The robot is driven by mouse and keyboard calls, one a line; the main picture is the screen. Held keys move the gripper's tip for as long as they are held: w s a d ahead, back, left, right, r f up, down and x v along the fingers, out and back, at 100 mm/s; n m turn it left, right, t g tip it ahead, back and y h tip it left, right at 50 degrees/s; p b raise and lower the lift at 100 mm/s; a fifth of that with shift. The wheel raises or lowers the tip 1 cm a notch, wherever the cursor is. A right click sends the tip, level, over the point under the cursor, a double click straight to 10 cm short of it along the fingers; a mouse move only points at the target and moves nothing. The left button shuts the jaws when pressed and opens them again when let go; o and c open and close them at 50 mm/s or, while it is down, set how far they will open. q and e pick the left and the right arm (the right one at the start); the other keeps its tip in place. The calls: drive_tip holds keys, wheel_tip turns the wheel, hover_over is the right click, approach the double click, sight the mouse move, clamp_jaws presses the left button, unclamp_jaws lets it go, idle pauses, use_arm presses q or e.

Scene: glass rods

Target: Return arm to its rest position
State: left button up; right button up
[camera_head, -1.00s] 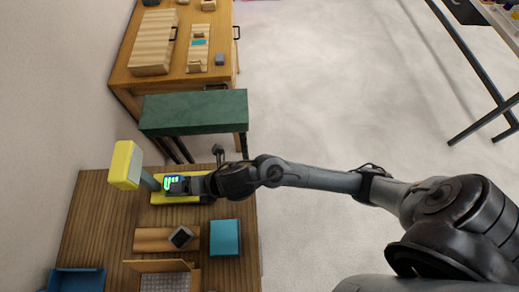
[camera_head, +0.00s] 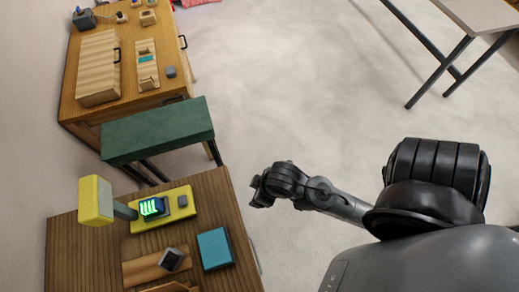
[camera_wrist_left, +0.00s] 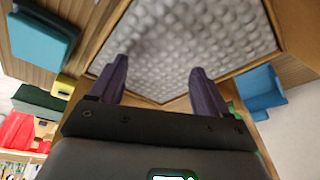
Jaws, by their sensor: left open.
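My right gripper (camera_head: 258,193) is at the end of the dark arm in the head view. It hangs over bare floor, just right of the brown table, and is apart from everything. Its fingers are too small and dark to tell if they are open. My left gripper (camera_wrist_left: 157,88) shows only in the left wrist view. Its two purple fingers are spread with nothing between them, above a wooden tray (camera_wrist_left: 283,18) lined with bumpy grey padding (camera_wrist_left: 190,40).
The brown table (camera_head: 75,250) carries a yellow device (camera_head: 95,200) with a glowing green display (camera_head: 152,207), a teal box (camera_head: 215,249) and a small grey block (camera_head: 171,259). A green bench (camera_head: 160,130) stands behind. Floor right of the table is clear.

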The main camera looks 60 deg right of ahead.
use_arm(q)
drive_tip(key=shift+a+r+p, duration=0.1)
drive_tip(key=shift+r+p, duration=0.35)
drive_tip(key=shift+p, duration=0.05)
wheel_tip(320, 180, up, 12)
drive_tip(key=p, duration=1.1)
drive_tip(key=shift+f, duration=0.15)
drive_tip(key=shift+f, duration=0.1)
